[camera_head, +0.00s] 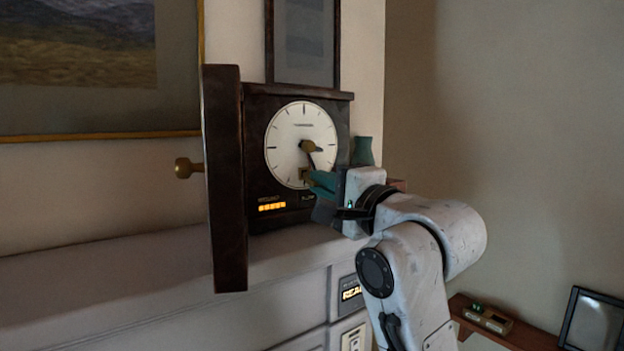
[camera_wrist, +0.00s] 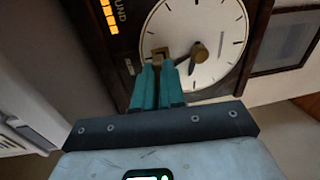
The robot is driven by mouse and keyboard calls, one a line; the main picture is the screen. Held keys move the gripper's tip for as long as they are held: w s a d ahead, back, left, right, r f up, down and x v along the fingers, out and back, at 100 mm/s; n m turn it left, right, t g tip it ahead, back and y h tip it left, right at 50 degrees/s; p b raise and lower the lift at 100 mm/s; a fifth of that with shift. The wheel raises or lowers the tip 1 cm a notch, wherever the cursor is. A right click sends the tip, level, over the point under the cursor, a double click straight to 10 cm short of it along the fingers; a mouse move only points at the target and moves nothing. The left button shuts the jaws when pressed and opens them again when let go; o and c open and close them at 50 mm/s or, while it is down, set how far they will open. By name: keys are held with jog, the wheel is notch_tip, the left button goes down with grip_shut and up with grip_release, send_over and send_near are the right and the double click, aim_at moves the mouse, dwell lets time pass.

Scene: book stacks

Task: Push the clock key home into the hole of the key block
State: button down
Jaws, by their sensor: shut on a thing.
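The clock (camera_head: 262,165) stands on the shelf with a dark wooden case, a white dial (camera_head: 287,135) and its door (camera_head: 224,200) swung open. My gripper (camera_head: 315,181) is at the lower part of the dial. Its teal fingers are shut on the clock key; they also show in the wrist view (camera_wrist: 159,70). A small brass piece (camera_wrist: 160,53) shows at the fingertips, at the dial. I take it for the key block with the key's end at it. The key is mostly hidden between the fingers, and I cannot tell how deep it sits.
A teal vase (camera_head: 362,151) stands right of the clock. The shelf (camera_head: 110,275) is clear at left. A framed picture (camera_head: 303,45) hangs above.

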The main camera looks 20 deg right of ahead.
jog(key=shift+s, duration=0.1)
jog(key=p+v, duration=0.1)
jog(key=v, duration=0.6)
dwell(1.4)
jog(key=shift+s+f, duration=0.1)
